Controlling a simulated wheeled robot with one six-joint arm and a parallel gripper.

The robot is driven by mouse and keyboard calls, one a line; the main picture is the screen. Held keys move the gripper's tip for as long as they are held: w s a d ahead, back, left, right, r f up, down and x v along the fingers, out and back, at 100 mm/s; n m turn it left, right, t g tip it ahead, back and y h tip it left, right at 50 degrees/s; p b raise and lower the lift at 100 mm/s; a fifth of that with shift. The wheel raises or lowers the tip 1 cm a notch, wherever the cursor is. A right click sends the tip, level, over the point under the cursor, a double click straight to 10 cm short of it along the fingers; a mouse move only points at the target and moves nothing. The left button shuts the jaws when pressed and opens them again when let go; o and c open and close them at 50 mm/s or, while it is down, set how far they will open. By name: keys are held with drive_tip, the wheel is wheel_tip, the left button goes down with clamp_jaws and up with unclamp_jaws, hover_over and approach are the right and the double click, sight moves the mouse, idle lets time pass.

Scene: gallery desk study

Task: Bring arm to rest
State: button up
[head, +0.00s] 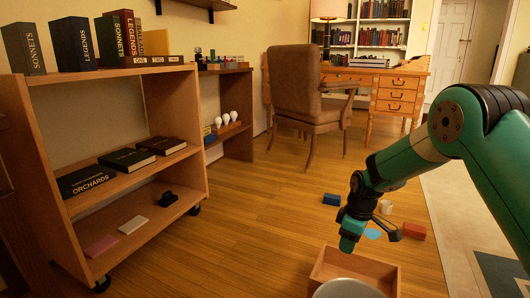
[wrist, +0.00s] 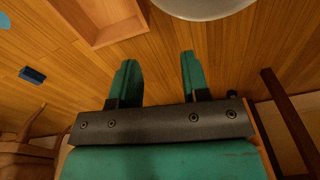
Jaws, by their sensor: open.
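My gripper (head: 371,238) hangs at the end of my green arm, in the air above the wooden floor on the right of the head view. In the wrist view my gripper (wrist: 158,60) shows two green fingers spread apart, with nothing between them. An open wooden tray (head: 390,278) is below the gripper in the head view; the tray (wrist: 105,35) also shows in the wrist view beyond the fingertips. A pale round surface (head: 348,289) stands at the head view's bottom edge, partly cut off.
A blue block (head: 332,199), a white cup-like object (head: 386,207), a red block (head: 414,231) and a light blue flat piece (head: 373,234) are near the gripper. A wheeled wooden shelf (head: 150,75) with books is left. A chair (head: 308,95) and desk (head: 400,82) stand behind.

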drive_tip(key=s+a+r+m+y+p, duration=0.1)
drive_tip(key=s+a+r+p, duration=0.2)
drive_tip(key=s+r, duration=0.7)
drive_tip(key=s+a+r+m+y+p, duration=0.1)
drive_tip(key=s+a+r+p, duration=0.3)
drive_tip(key=r, duration=1)
drive_tip(key=s+a+r+m+p, duration=0.1)
drive_tip(key=s+r, duration=0.2)
drive_tip(key=s, duration=0.4)
drive_tip(key=s+r+y+p, duration=0.1)
drive_tip(key=s+r, duration=0.2)
drive_tip(key=s, duration=0.4)
drive_tip(key=s+a+r+m+p, duration=0.15)
drive_tip(key=s+r, duration=0.25)
drive_tip(key=s, duration=0.4)
wheel_tip(320, 180, up, 37)
drive_tip(key=p, duration=3.8)
drive_tip(key=shift+w+d+r+n, duration=0.15)
drive_tip(key=shift+w+d+n, duration=0.05)
drive_tip(key=shift+d+n, duration=0.15)
